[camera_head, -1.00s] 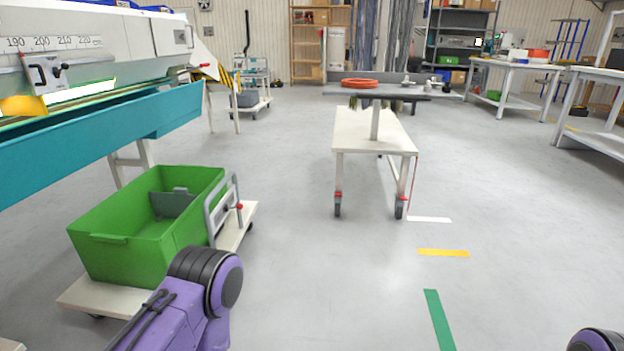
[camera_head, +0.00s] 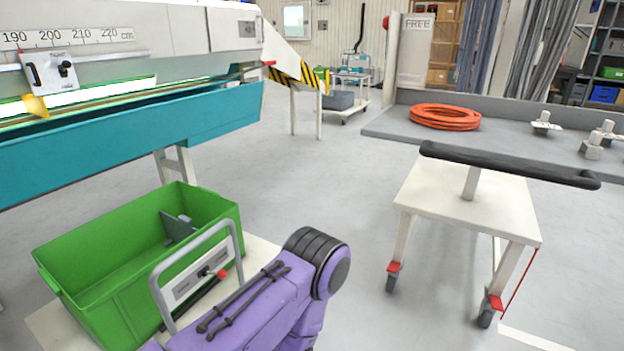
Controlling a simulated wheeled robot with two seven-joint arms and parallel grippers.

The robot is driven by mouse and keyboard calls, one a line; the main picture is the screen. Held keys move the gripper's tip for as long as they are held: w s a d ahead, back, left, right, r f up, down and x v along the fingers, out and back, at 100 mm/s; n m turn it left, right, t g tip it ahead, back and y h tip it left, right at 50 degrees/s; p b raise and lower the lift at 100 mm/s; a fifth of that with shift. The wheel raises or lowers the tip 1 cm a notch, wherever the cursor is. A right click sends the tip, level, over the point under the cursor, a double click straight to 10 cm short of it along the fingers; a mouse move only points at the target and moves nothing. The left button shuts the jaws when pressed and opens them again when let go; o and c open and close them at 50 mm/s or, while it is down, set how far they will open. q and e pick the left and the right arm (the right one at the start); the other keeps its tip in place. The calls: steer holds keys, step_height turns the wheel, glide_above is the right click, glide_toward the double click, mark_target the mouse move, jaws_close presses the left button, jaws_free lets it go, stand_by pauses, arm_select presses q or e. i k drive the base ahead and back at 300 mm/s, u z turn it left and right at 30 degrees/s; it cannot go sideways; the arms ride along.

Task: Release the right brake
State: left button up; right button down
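A white wheeled trolley (camera_head: 470,197) stands at the right, with a grey top (camera_head: 385,124) and a black push bar (camera_head: 510,166) along its near side. Its caster wheels have red parts, likely brake pedals: one on the left leg (camera_head: 393,267) and one on the right leg (camera_head: 495,301). A thin red rod (camera_head: 521,283) slants down to the right caster. Whether either pedal is up or down is too small to tell. My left arm's purple link shows at the bottom middle, but its gripper is out of view. My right gripper is also out of view.
An orange cable coil (camera_head: 445,117) and metal fittings (camera_head: 590,146) lie on the trolley top. A teal-sided measuring machine (camera_head: 110,130) runs along the left. Grey floor is clear between.

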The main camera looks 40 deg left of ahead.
mark_target(221, 274)
steer(key=u, duration=0.45)
steer(key=i, duration=0.9)
steer(key=u, duration=1.65)
steer(key=i, duration=0.8)
steer(key=u, duration=0.65)
